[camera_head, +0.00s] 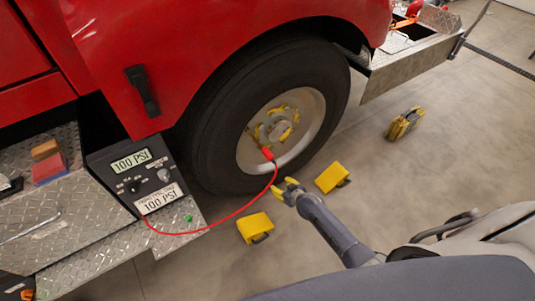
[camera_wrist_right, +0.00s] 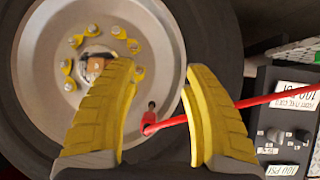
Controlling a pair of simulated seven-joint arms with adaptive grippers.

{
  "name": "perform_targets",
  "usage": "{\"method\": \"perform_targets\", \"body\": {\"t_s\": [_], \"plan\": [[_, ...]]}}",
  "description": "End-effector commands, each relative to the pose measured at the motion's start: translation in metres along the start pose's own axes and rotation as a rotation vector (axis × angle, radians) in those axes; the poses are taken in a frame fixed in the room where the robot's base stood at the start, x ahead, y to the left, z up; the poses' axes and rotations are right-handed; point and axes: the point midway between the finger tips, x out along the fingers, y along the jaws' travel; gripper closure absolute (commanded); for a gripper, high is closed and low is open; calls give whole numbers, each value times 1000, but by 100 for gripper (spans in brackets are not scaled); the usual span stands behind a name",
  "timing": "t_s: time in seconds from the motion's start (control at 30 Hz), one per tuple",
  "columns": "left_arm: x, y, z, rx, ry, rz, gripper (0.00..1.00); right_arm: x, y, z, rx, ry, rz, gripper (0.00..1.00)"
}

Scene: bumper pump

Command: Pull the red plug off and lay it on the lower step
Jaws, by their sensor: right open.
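The red plug (camera_head: 267,153) is at the wheel's rim, at the end of a red hose (camera_head: 235,215). In the right wrist view the plug (camera_wrist_right: 149,124) shows between my finger pads, beside a dark valve stem (camera_wrist_right: 151,105); I cannot tell how firmly it sits there. My right gripper (camera_head: 287,186) is open and empty, below and right of the plug in the head view; its yellow fingers (camera_wrist_right: 157,72) straddle the plug's place in the wrist view. The lower step (camera_head: 100,262) is a diamond-plate ledge at the lower left. My left gripper is not in view.
The pump box (camera_head: 120,182) with 100 PSI displays stands by the steps. The upper step (camera_head: 85,210) carries coloured blocks (camera_head: 48,164). Yellow chocks (camera_head: 255,228) (camera_head: 331,177) lie on the floor near my right arm. The tire (camera_head: 210,130) surrounds the rim.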

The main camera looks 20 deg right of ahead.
Motion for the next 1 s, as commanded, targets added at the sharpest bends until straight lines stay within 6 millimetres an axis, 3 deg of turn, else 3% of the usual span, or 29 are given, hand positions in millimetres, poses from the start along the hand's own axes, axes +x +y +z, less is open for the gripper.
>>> {"method": "perform_targets", "body": {"t_s": [0.03,0.2,0.4,0.63,1.0], "plan": [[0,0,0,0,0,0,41,2,3,-22,-2,32,-3,51],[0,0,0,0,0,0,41,3,8,-80,-1,114,-17,51],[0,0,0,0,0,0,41,0,10,-125,-1,180,-31,51],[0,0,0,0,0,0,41,-2,11,-147,-3,212,-38,51],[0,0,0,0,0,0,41,-2,11,-149,-3,215,-39,51]]}}
